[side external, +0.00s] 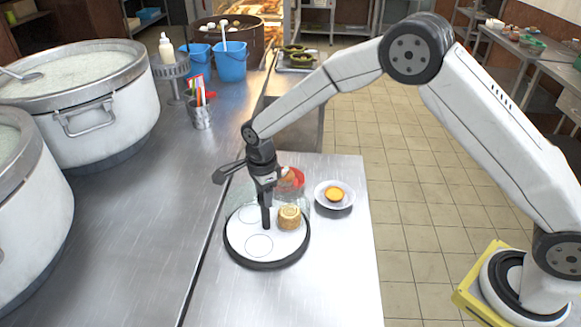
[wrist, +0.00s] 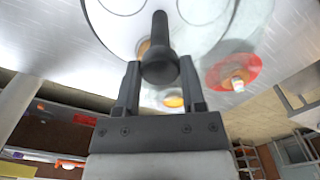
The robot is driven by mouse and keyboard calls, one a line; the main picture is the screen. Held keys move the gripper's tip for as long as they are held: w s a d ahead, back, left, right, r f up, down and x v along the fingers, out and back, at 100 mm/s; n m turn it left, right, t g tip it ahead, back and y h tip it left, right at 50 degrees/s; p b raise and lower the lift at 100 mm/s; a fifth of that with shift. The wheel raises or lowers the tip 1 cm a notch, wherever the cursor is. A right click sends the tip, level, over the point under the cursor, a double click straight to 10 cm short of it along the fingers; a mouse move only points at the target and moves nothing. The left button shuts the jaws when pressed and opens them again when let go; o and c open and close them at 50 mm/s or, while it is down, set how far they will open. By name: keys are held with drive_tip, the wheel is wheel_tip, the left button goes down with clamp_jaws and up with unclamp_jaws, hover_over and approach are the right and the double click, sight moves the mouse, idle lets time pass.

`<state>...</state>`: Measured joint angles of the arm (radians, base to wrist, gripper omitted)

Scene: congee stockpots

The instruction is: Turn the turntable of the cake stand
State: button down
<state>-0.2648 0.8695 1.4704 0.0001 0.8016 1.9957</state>
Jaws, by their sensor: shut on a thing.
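The cake stand has a round white turntable (side external: 240,240) with a dark rim and thin circles drawn on it, and it stands on the steel counter. A golden-brown round cake (side external: 289,217) sits on its right part. A black upright post (side external: 266,218) rises from the turntable; its rounded end shows in the wrist view (wrist: 160,50). My gripper (side external: 265,192) points down over the turntable. In the wrist view my gripper (wrist: 160,70) has its fingers on both sides of the post, shut on it. The post's foot is partly hidden in the wrist view.
A see-through cover with a red item (side external: 292,180) is at the turntable's back right. A white plate (side external: 322,203) with a yellow-orange pastry stands to the right. Large pots (side external: 90,100) stand at left, with a metal cup of utensils (side external: 200,117). The front counter is bare.

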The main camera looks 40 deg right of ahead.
drive_tip(key=shift+m, duration=2.1)
drive_tip(key=shift+c, duration=0.8)
unclamp_jaws()
drive_tip(key=shift+r, duration=0.15)
drive_tip(key=shift+r, duration=3.8)
drive_tip(key=shift+d, duration=0.1)
